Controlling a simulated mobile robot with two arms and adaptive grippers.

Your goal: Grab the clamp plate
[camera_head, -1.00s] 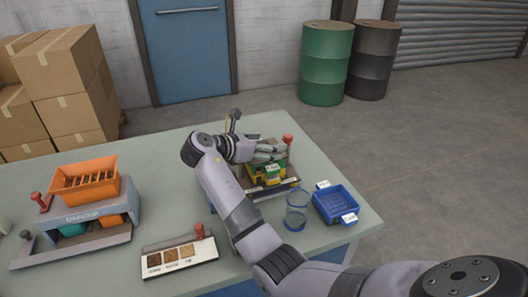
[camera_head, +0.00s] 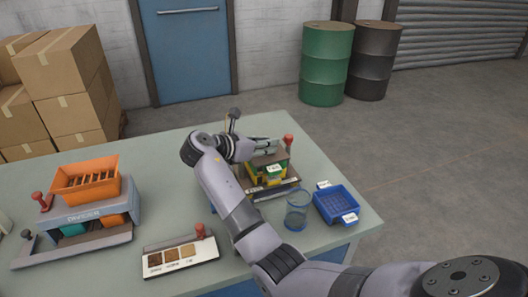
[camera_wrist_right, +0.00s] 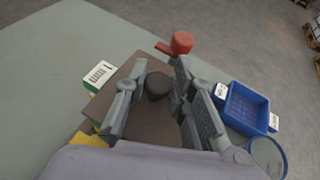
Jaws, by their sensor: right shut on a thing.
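The clamp plate (camera_wrist_right: 150,128) is a flat dark brown plate with a round knob (camera_wrist_right: 158,84) on top. In the head view the plate (camera_head: 268,159) sits over a yellow and green block-like piece (camera_head: 273,172) on a small stand on the table. My right gripper (camera_head: 266,147) is above the plate; in the wrist view its two fingers (camera_wrist_right: 160,85) stand on either side of the knob and are shut on it. The fingers partly hide the plate. My left gripper is not in view.
A red knob (camera_head: 289,140) stands close behind the plate. A clear blue-rimmed cup (camera_head: 297,212) and a blue tray (camera_head: 337,204) are to the right. The table (camera_head: 150,165) between is clear.

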